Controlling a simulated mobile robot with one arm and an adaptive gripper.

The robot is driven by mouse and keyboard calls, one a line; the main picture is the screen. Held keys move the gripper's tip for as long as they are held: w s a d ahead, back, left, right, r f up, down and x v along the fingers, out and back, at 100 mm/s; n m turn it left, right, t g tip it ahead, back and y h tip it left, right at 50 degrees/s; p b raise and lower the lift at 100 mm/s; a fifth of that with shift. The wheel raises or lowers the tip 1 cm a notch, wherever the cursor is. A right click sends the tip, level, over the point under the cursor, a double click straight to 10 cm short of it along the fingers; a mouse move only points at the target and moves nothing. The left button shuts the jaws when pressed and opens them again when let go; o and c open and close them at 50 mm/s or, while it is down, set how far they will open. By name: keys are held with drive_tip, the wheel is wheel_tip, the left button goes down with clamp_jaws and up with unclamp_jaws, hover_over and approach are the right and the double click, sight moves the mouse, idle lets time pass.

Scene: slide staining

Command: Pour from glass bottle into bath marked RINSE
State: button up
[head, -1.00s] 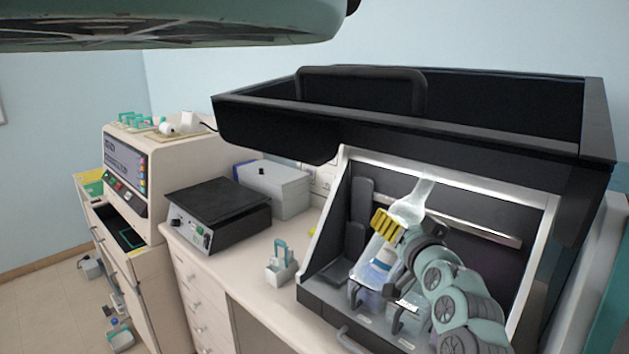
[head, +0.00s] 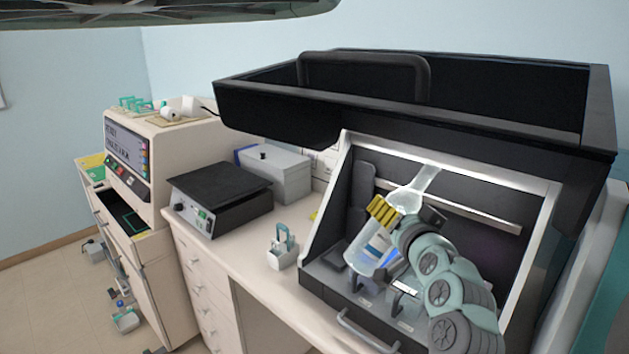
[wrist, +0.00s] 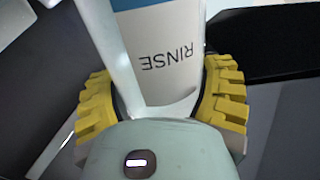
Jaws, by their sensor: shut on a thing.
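The glass bottle (head: 368,252) is clear, with a white and blue label, and leans inside the open-fronted black cabinet. Its narrower end points up and to the right. In the wrist view the bottle (wrist: 165,88) fills the space between the yellow fingers, and its label reads RINSE, upside down in the picture. My gripper (head: 384,212) is shut on the bottle; the fingers also show in the wrist view (wrist: 160,105). Dark handled pieces with small labels (head: 358,290) stand on the cabinet floor below. Their labels are too small to read, so I cannot tell which is the RINSE bath.
The cabinet's black hood (head: 400,120) overhangs the work space, with a silver side frame (head: 325,195) close by. Left on the bench are a small white holder with a teal handle (head: 282,250), a black-topped device (head: 220,195) and a grey box (head: 275,175).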

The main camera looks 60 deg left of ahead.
drive_tip(key=shift+s+r, duration=0.15)
idle(0.5)
drive_tip(key=shift+s+a+m+p, duration=0.15)
drive_tip(key=shift+s+m+p, duration=0.1)
drive_tip(key=shift+m+p, duration=0.2)
drive_tip(key=shift+s+f+m, duration=0.15)
drive_tip(key=shift+f+m, duration=0.1)
idle(0.6)
drive_tip(key=shift+s+a+f+m, duration=0.1)
drive_tip(key=shift+s+f+m, duration=0.1)
drive_tip(key=shift+m, duration=0.1)
drive_tip(key=shift+s+f+g, duration=0.1)
drive_tip(key=shift+g, duration=0.2)
idle(0.5)
drive_tip(key=shift+s+a+f+m+p, duration=0.1)
drive_tip(key=shift+s+f+m+p, duration=0.15)
drive_tip(key=shift+m, duration=0.25)
idle(0.5)
